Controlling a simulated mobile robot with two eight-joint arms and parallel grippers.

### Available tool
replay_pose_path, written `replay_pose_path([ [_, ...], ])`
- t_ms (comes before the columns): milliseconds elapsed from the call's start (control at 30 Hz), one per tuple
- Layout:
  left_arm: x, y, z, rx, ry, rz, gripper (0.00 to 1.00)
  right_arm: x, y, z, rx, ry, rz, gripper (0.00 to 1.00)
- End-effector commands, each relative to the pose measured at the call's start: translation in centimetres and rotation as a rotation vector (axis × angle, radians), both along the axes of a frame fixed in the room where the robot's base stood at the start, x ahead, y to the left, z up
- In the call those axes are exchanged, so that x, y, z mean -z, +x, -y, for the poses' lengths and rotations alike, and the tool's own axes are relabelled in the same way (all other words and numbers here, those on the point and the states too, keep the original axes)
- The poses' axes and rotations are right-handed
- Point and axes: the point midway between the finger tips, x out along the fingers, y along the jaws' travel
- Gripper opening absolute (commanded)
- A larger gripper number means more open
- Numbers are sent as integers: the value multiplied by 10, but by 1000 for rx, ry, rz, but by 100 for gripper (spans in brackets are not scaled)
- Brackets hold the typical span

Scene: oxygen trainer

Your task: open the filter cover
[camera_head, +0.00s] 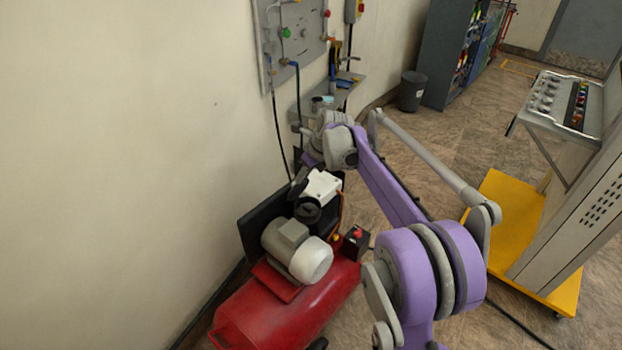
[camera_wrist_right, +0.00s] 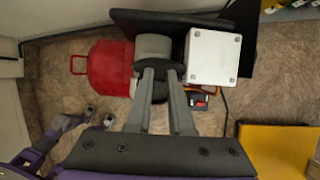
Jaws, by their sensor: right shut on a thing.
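The compressor has a red tank (camera_head: 285,310), a grey motor (camera_head: 297,252) and a white box (camera_head: 322,186). A round black part (camera_head: 308,211) between the motor and the white box appears to be the filter cover; it also shows in the right wrist view (camera_wrist_right: 177,67). My right gripper (camera_wrist_right: 161,74) reaches over the compressor, its two grey fingers shut on the filter cover near its edge. The fingertips partly hide the cover, and I cannot tell whether it is loose. In the head view my right wrist hides the fingers.
A wall and a dark panel (camera_head: 262,222) stand close behind the compressor. A small black box with a red switch (camera_head: 356,242) sits beside the motor. A wall board (camera_head: 290,35) with hoses is above. A yellow-based cabinet (camera_head: 510,205) stands right; floor between is open.

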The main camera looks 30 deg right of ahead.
Motion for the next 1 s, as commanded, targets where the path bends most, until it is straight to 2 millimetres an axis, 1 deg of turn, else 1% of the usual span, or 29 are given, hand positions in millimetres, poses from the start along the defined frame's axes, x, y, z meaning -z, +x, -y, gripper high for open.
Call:
replay_pose_path([
  [33, -3, 1, 0, 0, 0, 2, 50, -4, 7, -2, 0, 1, 7, 0],
  [100, -5, 2, 0, 0, 0, 4, 50, -5, 13, -5, -1, 1, 8, 0],
  [433, -11, 4, 0, 0, 0, 8, 50, -6, 37, -15, 0, 3, 11, 0],
  [700, -13, 5, 0, 0, 0, 10, 50, -4, 45, -19, 0, 3, 11, 0],
  [1000, -13, 5, 0, 0, 0, 10, 50, -4, 46, -19, 0, 3, 11, 0],
])
